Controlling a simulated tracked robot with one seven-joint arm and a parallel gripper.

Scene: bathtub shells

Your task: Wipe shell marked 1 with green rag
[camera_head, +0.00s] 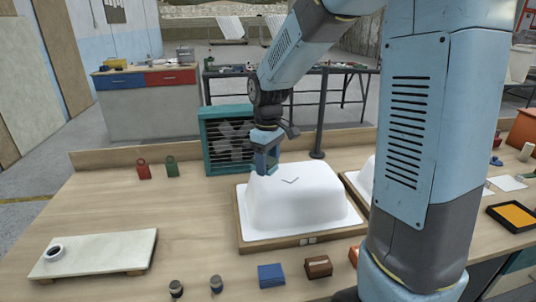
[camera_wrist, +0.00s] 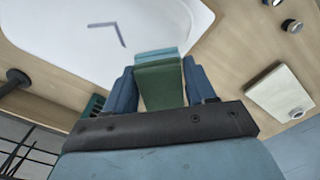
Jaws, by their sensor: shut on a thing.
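A white upturned bathtub shell (camera_head: 305,198) lies on a wooden base in the middle of the bench, with a dark V-shaped mark on its top. Small plates sit on the base's front edge, too small to read. A second white shell (camera_head: 365,178) is partly hidden behind my arm on the right. My gripper (camera_head: 266,170) points down at the left end of the near shell. In the wrist view my gripper (camera_wrist: 162,88) is shut on the green rag (camera_wrist: 160,88), at the shell's edge (camera_wrist: 70,30). I cannot tell whether the rag touches the shell.
A teal fan box (camera_head: 228,140) and a dark post (camera_head: 318,130) stand behind the shell. A pale slab with a cup (camera_head: 95,252) lies at left. Blue (camera_head: 271,275) and brown (camera_head: 318,266) blocks lie in front.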

